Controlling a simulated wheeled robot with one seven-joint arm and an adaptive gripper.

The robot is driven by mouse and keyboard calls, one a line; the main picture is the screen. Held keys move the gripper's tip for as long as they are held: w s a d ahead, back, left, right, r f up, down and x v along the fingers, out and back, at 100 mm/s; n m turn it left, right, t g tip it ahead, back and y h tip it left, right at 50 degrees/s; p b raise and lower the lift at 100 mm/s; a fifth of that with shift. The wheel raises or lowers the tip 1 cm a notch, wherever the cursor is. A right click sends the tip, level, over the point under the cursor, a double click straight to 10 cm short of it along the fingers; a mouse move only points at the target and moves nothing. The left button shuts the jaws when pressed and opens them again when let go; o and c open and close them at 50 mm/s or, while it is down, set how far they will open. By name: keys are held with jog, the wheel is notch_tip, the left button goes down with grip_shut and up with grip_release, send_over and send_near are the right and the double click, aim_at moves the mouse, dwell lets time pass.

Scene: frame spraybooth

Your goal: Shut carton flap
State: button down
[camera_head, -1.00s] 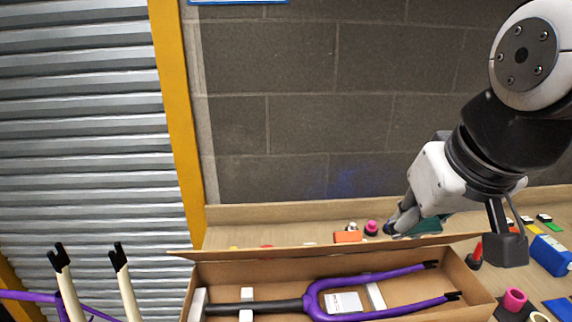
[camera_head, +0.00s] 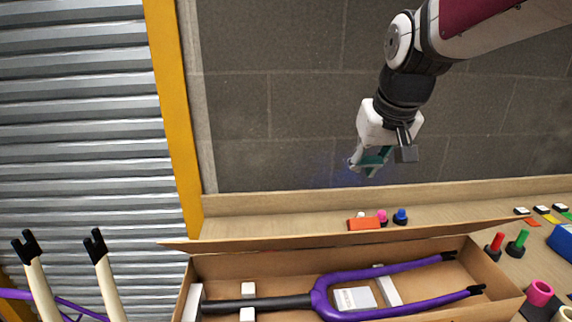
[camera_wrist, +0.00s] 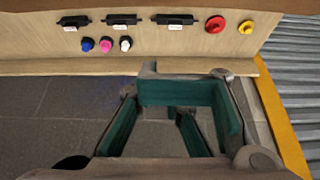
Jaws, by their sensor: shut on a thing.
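The open brown carton (camera_head: 222,270) lies at the bottom of the head view. Its long far flap (camera_head: 330,236) stands out open along the back edge, seen nearly edge-on. A purple fork (camera_head: 365,284) with a dark stem lies inside with white blocks. The carton's near side is cut off by the frame. My gripper (camera_head: 368,163) is up behind the flap, in front of the grey wall and clear of the carton.
An orange block (camera_head: 364,224) and coloured knobs stand on the bench behind the carton. Red and green posts (camera_head: 497,243) and a pink ring (camera_head: 539,292) are at the right. Cream fork legs (camera_head: 110,275) rise at the left. Free air lies above the carton.

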aim_at(350, 233)
jog(key=shift+s+f+p, duration=0.1)
jog(key=shift+s+f, duration=0.15)
jog(key=shift+f, duration=0.75)
jog(key=shift+s+f+p, duration=0.1)
jog(key=shift+s+f, duration=0.2)
jog(key=shift+f, duration=0.65)
jog(key=shift+s+f+p, duration=0.1)
jog(key=shift+s+f, duration=0.15)
jog(key=shift+f, duration=0.75)
